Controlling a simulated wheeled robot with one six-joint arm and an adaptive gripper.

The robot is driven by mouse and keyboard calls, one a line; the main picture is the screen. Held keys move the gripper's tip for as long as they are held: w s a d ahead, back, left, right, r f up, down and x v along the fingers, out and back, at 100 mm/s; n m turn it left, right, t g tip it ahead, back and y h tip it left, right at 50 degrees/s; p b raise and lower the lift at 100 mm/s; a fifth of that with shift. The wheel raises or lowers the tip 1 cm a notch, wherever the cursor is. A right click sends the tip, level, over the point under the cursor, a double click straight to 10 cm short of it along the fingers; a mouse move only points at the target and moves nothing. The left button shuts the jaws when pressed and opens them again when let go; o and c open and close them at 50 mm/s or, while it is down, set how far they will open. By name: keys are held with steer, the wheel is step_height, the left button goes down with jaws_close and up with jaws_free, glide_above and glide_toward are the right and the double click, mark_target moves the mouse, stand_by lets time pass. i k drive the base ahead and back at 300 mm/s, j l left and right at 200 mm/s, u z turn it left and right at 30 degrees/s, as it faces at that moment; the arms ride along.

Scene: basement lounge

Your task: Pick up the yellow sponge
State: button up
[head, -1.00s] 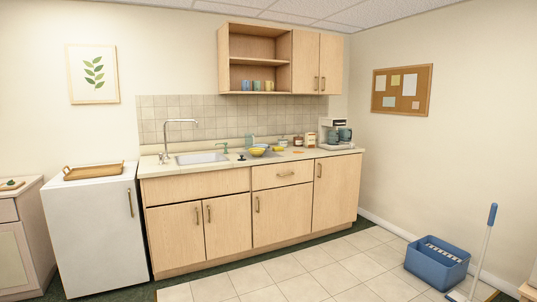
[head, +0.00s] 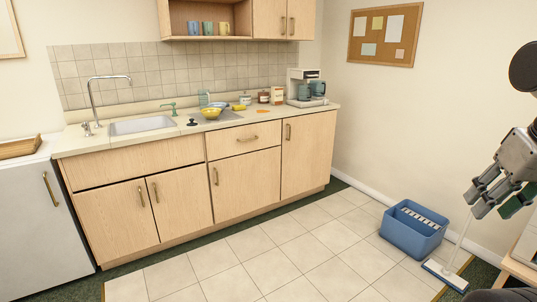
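A small yellow block that looks like the sponge (head: 239,108) lies on the counter (head: 180,131), just right of a yellow bowl (head: 211,114). It is small in the head view, so its details are hard to make out. My gripper (head: 492,207) hangs at the right edge of the view, far from the counter. Its fingers are apart, with nothing seen between them.
A sink (head: 142,125) is left of the bowl; jars and a coffee maker (head: 306,88) stand to the right. A blue bucket (head: 414,228) and a mop (head: 446,275) are on the floor at right. The tiled floor before the cabinets is clear.

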mark_target(237, 107)
steer(key=i+l+u, duration=0.1)
steer(key=i+u, duration=0.2)
steer(key=i, duration=2.3)
steer(key=i+u, duration=0.2)
steer(key=i, duration=0.25)
steer(key=i+u, duration=0.25)
steer(key=i, duration=0.2)
steer(key=i+l+u, duration=0.2)
steer(key=i, duration=0.25)
steer(key=i+l+u, duration=0.1)
steer(key=i+u, duration=0.15)
steer(key=i, duration=0.2)
